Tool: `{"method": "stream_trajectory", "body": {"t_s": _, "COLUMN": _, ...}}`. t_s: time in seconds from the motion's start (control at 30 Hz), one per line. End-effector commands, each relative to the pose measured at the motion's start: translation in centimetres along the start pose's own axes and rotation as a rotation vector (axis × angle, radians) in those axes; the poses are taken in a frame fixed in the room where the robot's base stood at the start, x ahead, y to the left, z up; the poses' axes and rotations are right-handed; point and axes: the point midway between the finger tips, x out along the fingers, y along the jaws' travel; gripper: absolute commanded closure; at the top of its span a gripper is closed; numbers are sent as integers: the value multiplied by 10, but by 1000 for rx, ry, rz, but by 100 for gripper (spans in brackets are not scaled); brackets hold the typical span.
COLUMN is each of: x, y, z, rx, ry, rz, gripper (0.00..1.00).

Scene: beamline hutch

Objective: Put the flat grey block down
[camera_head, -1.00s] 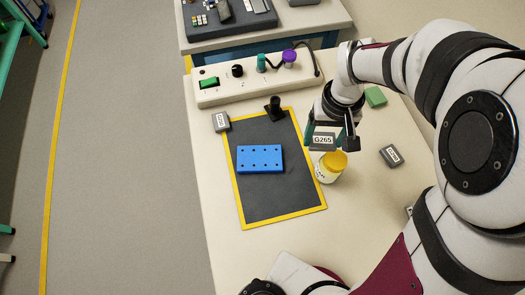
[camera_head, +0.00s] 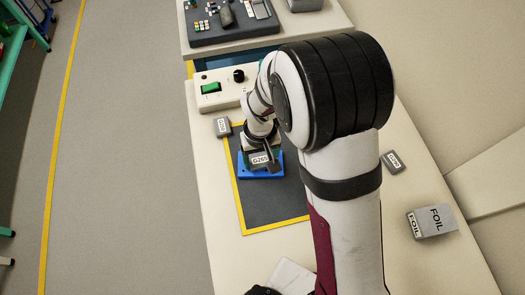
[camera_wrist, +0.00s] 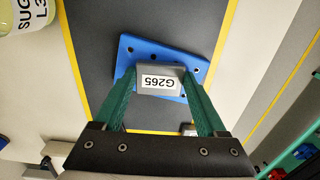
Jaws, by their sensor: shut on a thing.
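The flat grey block (camera_head: 260,158) has a white G265 label; it also shows in the wrist view (camera_wrist: 150,70). My gripper (camera_wrist: 160,84) is shut on it, one green finger on each side. In the head view my gripper (camera_head: 262,150) is over the blue plate with holes (camera_head: 246,173). The plate also shows behind the block in the wrist view (camera_wrist: 130,48). I cannot tell whether the block touches the plate or hovers just above it. My arm hides part of the plate.
The plate lies on a dark mat (camera_head: 268,208) with a yellow border. Small grey blocks lie left of the mat (camera_head: 222,126) and to the right (camera_head: 393,162). A FOIL box (camera_head: 432,222) is at the right. A switch box (camera_head: 215,97) stands behind.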

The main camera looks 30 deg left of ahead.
Motion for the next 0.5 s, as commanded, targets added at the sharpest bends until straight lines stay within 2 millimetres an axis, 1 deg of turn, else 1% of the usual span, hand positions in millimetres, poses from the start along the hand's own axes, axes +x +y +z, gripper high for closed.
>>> {"method": "stream_trajectory", "body": {"t_s": 0.23, "x": 3, "y": 0, "z": 0, "rx": 1, "ry": -1, "rz": 0, "gripper": 86}}
{"method": "stream_trajectory", "body": {"t_s": 0.27, "x": 3, "y": 0, "z": 0, "rx": 1, "ry": -1, "rz": 0, "gripper": 20}}
{"method": "stream_trajectory", "body": {"t_s": 0.3, "x": 2, "y": 0, "z": 0, "rx": 1, "ry": -1, "rz": 0, "gripper": 13}}
{"method": "stream_trajectory", "body": {"t_s": 0.37, "x": 2, "y": 0, "z": 0, "rx": 1, "ry": -1, "rz": 0, "gripper": 2}}
{"method": "stream_trajectory", "body": {"t_s": 0.4, "x": 2, "y": 0, "z": 0, "rx": 1, "ry": -1, "rz": 0, "gripper": 0}}
{"method": "stream_trajectory", "body": {"t_s": 0.5, "x": 2, "y": 0, "z": 0, "rx": 0, "ry": -1, "rz": 0, "gripper": 0}}
